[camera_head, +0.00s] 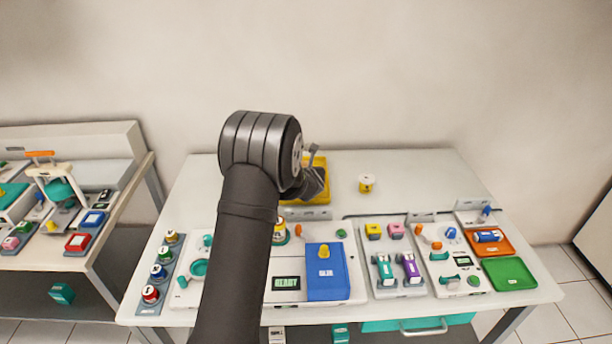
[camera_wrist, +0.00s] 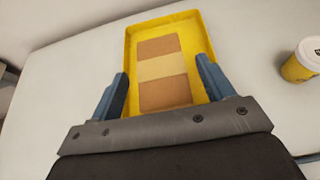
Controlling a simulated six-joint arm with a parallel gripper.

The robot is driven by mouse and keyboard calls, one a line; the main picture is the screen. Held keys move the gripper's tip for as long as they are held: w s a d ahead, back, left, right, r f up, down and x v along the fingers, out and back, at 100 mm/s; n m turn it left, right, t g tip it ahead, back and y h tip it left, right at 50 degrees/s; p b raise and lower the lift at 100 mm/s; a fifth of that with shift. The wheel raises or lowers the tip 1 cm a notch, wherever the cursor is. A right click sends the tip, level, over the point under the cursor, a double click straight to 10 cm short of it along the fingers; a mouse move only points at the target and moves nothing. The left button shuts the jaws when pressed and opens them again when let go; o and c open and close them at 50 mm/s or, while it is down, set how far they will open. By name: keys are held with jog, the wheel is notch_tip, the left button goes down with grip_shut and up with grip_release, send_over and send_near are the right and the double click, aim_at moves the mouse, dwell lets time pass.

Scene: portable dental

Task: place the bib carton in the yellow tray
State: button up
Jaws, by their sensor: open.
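The yellow tray (camera_wrist: 132,48) lies on the white table in the wrist view; part of it shows behind my arm in the head view (camera_head: 308,213). The bib carton (camera_wrist: 160,92), brown with a pale yellow band, lies flat inside the tray. My gripper (camera_wrist: 161,68) is open, its blue fingers over the tray on either side of the carton. Yellow tray floor shows between the carton and each finger, so they look apart.
A yellow tub with a white lid (camera_wrist: 302,62) stands right of the tray, also seen in the head view (camera_head: 366,184). A blue box (camera_head: 327,284), an orange tray (camera_head: 492,249) and a green tray (camera_head: 509,273) lie nearer the front. The table's back right is clear.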

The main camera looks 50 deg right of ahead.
jog(key=v, duration=0.9)
jog(key=shift+f, duration=0.1)
jog(key=x, duration=1.2)
jog(key=shift+w+d, duration=0.1)
jog(key=shift+d, duration=0.05)
jog(key=shift+r, duration=1.35)
